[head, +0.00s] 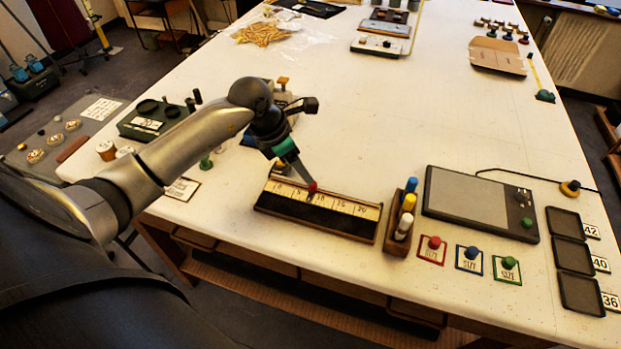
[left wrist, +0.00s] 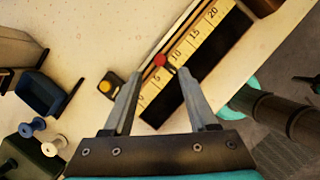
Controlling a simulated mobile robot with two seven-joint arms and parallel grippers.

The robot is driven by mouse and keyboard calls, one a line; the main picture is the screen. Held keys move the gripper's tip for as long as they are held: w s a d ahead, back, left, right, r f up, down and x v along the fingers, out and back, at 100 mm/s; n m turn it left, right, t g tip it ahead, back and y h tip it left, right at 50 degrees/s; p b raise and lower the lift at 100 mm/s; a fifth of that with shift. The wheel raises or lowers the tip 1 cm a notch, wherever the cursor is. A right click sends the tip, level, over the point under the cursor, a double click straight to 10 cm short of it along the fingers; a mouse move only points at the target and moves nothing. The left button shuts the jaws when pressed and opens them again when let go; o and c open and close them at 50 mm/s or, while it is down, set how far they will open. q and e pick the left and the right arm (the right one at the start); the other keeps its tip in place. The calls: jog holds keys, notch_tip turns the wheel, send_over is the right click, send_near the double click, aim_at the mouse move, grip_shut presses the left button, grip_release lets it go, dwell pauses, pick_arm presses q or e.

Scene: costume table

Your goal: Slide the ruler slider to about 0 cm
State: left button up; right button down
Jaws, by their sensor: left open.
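The ruler (head: 340,214) is a long dark block with a pale numbered scale, lying near the table's front edge. It runs diagonally in the left wrist view (left wrist: 215,61). The slider has a red knob (head: 312,187), also seen in the left wrist view (left wrist: 160,60), and its pointer stands between the 5 and 10 marks. My left gripper (left wrist: 160,73) is open, its fingertips appearing on either side of the knob, with no clear contact. In the head view the left gripper (head: 306,177) reaches down to the slider. My right gripper is out of view.
A wooden holder (head: 397,243) with several coloured pegs stands just right of the ruler. A grey tablet (head: 477,203) lies beyond it. A small block with a yellow button (left wrist: 107,87) is near the ruler's low end. The table behind the ruler is mostly clear.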

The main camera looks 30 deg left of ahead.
aim_at(313, 187)
pick_arm(q)
jog(key=x, duration=0.6)
jog(key=shift+w+d+f, duration=0.15)
jog(key=shift+f, duration=0.1)
jog(key=shift+c, duration=0.2)
grip_shut()
dwell(1.0)
